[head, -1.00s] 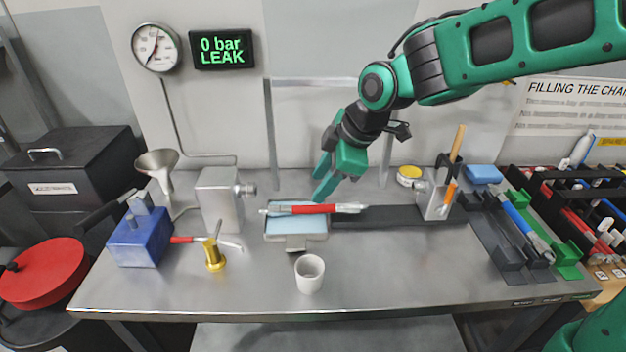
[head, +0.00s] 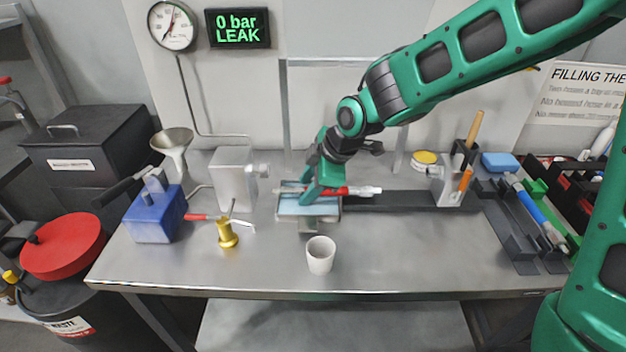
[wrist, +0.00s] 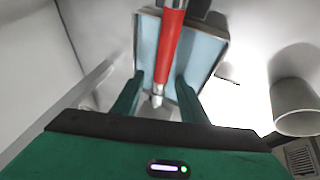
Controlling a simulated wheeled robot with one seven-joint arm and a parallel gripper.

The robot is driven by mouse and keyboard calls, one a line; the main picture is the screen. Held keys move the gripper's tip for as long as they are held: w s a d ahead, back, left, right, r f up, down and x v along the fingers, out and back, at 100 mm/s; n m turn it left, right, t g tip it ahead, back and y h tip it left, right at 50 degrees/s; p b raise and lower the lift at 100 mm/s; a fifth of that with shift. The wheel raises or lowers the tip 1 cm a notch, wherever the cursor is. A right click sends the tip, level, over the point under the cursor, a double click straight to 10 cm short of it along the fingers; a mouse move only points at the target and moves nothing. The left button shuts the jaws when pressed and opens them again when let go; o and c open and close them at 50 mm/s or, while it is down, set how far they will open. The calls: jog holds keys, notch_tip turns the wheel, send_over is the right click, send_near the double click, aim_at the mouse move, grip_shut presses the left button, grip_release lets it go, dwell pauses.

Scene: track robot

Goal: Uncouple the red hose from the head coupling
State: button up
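The red hose (head: 361,190), with metal ends, lies across the shallow tray with a pale blue lining (head: 291,211). Its left end appears apart from the metal nozzle (head: 262,171) on the grey head block (head: 233,180). My gripper (head: 309,197) is low over the tray and hides part of the hose. In the wrist view its open fingers (wrist: 160,98) stand on either side of the hose (wrist: 170,42), with gaps showing. The metal tip of the hose lies between them. I cannot tell whether a finger touches the tray.
A white cup (head: 320,255) stands in front of the tray. A brass fitting (head: 227,236) and a blue block (head: 155,217) are to the left. A dark rail (head: 395,201) runs right to a tool holder (head: 448,188). The display (head: 238,28) reads 0 bar LEAK.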

jog(key=shift+f, duration=0.15)
jog(key=shift+c, duration=0.3)
grip_shut()
jog(key=shift+d, duration=0.1)
jog(key=shift+d, duration=1.45)
notch_tip(320, 180, up, 10)
dwell(1.3)
